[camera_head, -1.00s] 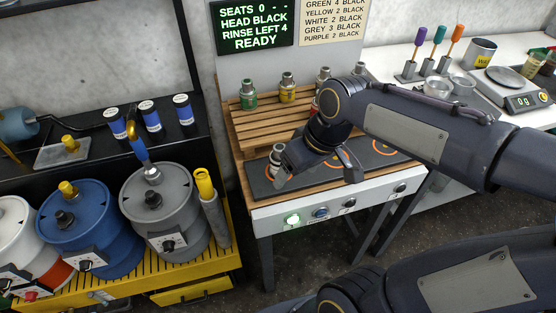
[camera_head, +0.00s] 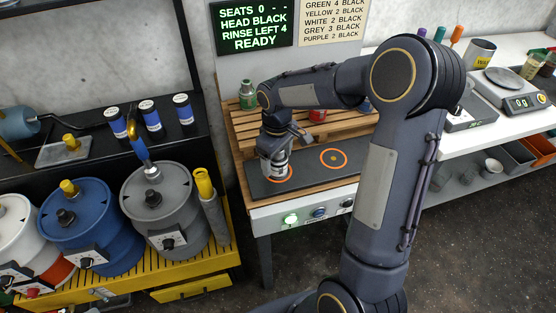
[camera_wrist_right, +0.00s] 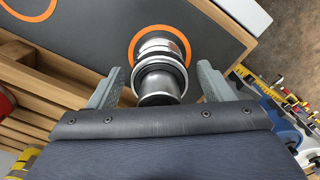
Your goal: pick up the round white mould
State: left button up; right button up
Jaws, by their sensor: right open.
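The round mould (camera_head: 281,171) stands upright inside an orange ring on the dark mat at the front of the wooden rack. In the right wrist view the mould (camera_wrist_right: 160,50) looks silvery white with dark bands. My right gripper (camera_head: 275,160) is over it. In the right wrist view the gripper (camera_wrist_right: 161,72) is open, with one finger on each side of the mould and a gap visible at both sides. The gripper hides part of the mould in the head view. My left gripper is not in view.
The dark mat (camera_head: 310,178) has a second, empty orange ring (camera_head: 333,159). A green jar (camera_head: 247,97) and a red jar (camera_head: 318,115) stand on the slatted rack behind. A grey drum (camera_head: 165,205) stands to the left. A scale (camera_head: 515,100) sits on the right bench.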

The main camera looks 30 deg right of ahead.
jog(key=shift+f, duration=0.65)
jog(key=c, duration=1.1)
jog(key=shift+c, duration=0.7)
jog(key=shift+r, duration=0.15)
